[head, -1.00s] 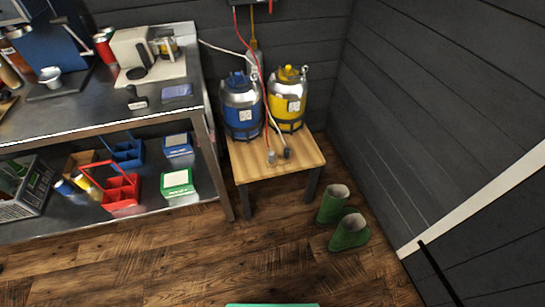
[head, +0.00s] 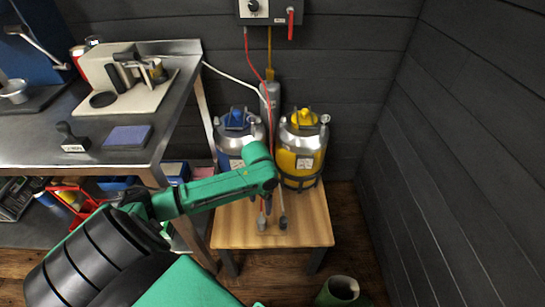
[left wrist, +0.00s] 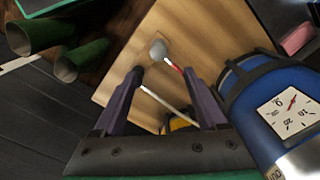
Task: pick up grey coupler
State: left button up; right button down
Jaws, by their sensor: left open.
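A light grey coupler (head: 261,223) on the end of a red hose is at the front of the small wooden table (head: 310,232). A darker coupler (head: 283,222) on a white hose is close to its right. In the left wrist view the light grey coupler (left wrist: 158,50) shows just beyond the fingertips, between their lines. The darker coupler (left wrist: 138,72) is at the left fingertip; I cannot tell whether they touch. My left gripper (left wrist: 163,78) is open, with nothing held between its fingers. In the head view my wrist mostly hides it. My right gripper is out of view.
A blue keg (head: 226,135) and a yellow keg (head: 302,145) stand at the table's back; my arm partly hides the blue one. A steel bench (head: 40,135) is at the left. A green boot (head: 340,291) stands on the floor in front. A dark wall closes the right side.

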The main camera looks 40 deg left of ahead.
pick_arm(q)
send_over(261, 219)
notch_tip(261, 219, down, 5)
jog(key=shift+r+b, duration=0.15)
jog(key=shift+b, duration=0.3)
notch_tip(261, 219, down, 7)
jog(key=shift+r+b, duration=0.15)
jog(key=shift+b, duration=0.65)
grip_shut()
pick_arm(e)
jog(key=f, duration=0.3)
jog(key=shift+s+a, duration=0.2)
